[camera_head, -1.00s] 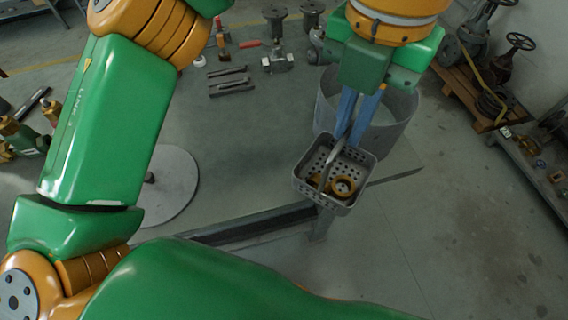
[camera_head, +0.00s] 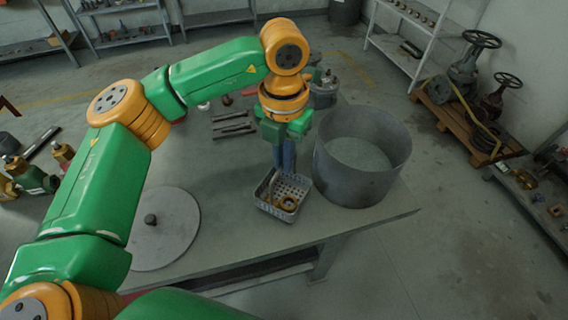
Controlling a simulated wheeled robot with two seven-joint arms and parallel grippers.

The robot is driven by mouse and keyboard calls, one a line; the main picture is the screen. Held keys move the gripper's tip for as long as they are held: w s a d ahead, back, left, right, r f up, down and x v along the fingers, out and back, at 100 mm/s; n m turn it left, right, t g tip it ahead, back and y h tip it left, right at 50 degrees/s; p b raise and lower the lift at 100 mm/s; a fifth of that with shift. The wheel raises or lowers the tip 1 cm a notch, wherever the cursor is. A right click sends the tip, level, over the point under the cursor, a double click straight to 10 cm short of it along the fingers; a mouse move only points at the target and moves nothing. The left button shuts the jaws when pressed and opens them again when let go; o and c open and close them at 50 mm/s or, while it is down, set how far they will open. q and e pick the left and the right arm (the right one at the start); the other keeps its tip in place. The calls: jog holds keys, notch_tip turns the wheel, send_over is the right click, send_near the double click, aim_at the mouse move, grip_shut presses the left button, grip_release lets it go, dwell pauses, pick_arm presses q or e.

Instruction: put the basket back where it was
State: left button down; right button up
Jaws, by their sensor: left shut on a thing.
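The basket (camera_head: 291,204) is a small grey perforated tray with brass-coloured rings (camera_head: 287,202) inside. It is at the right-middle part of the table, left of the large grey cylinder. My left gripper (camera_head: 284,170) points down with its blue fingers shut on the basket's handle, which the fingers partly hide. The basket looks upright and is at or just above the tabletop; I cannot tell whether it touches. My right gripper does not show.
The open grey cylinder (camera_head: 338,178) stands close to the basket's right. A round grey plate (camera_head: 165,240) with a knob lies at the table's left. Dark bars (camera_head: 233,131) lie behind. Bare table (camera_head: 238,235) lies between plate and basket. Valves (camera_head: 465,70) stand on a pallet at right.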

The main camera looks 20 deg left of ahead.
pick_arm(q)
jog(key=shift+f, duration=1.55)
jog(key=c, duration=1)
grip_release()
jog(key=shift+r+p, duration=0.1)
jog(key=shift+p, duration=0.2)
notch_tip(320, 180, up, 12)
jog(key=shift+r, duration=0.1)
jog(key=shift+s+d, duration=0.1)
